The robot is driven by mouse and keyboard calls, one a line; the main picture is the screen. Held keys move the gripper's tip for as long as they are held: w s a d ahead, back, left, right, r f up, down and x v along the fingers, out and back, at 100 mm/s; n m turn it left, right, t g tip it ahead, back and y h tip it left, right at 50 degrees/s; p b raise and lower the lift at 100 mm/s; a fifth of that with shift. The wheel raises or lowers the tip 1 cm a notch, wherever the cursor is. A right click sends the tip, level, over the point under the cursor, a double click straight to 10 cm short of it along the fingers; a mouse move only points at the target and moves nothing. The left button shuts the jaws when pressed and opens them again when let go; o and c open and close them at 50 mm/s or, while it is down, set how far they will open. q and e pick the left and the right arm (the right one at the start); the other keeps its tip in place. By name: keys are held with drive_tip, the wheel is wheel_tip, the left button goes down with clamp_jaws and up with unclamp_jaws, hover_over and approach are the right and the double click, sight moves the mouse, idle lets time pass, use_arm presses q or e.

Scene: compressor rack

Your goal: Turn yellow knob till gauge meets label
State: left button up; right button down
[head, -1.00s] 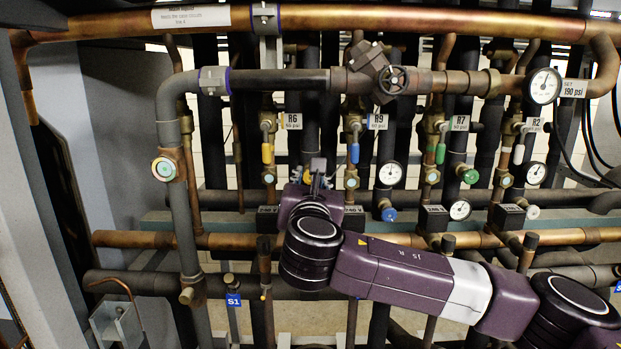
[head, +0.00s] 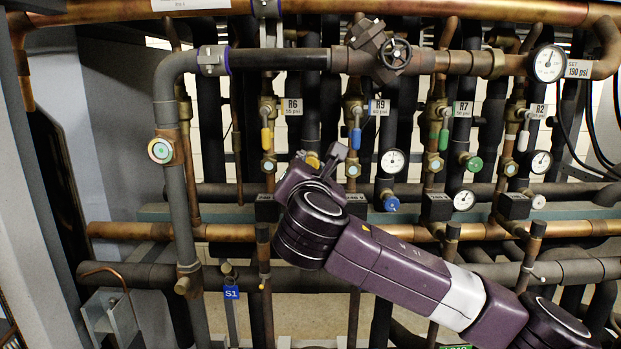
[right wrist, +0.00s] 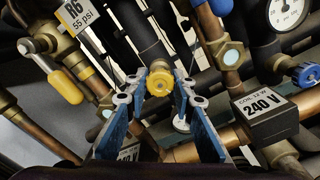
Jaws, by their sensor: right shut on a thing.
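The yellow knob (right wrist: 160,82) sits between the blue finger pads of my right gripper (right wrist: 158,92), which is shut on it. In the head view a bit of the yellow knob (head: 312,161) shows beside my right gripper (head: 334,160), whose wrist and arm cover the area below. The R6 label (head: 293,106) reads 55 psi; it also shows in the right wrist view (right wrist: 77,16). I cannot make out a gauge above the yellow knob; that spot is hidden or unclear. My left gripper is not in view.
To the right stand a blue knob (head: 391,204) with a gauge (head: 394,161), a green knob (head: 473,164) and a white knob (head: 538,201). A black 240 V coil box (right wrist: 270,118) is close right of the gripper. A yellow-handled valve (right wrist: 66,86) is at left.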

drive_tip(key=m+b, duration=0.4)
drive_tip(key=m, duration=0.1)
drive_tip(key=shift+f+m, duration=0.15)
drive_tip(key=shift+m, duration=0.15)
drive_tip(key=shift+m+b, duration=1.1)
drive_tip(key=shift+m, duration=1.2)
drive_tip(key=shift+r, duration=0.2)
drive_tip(key=c, duration=1.6)
unclamp_jaws()
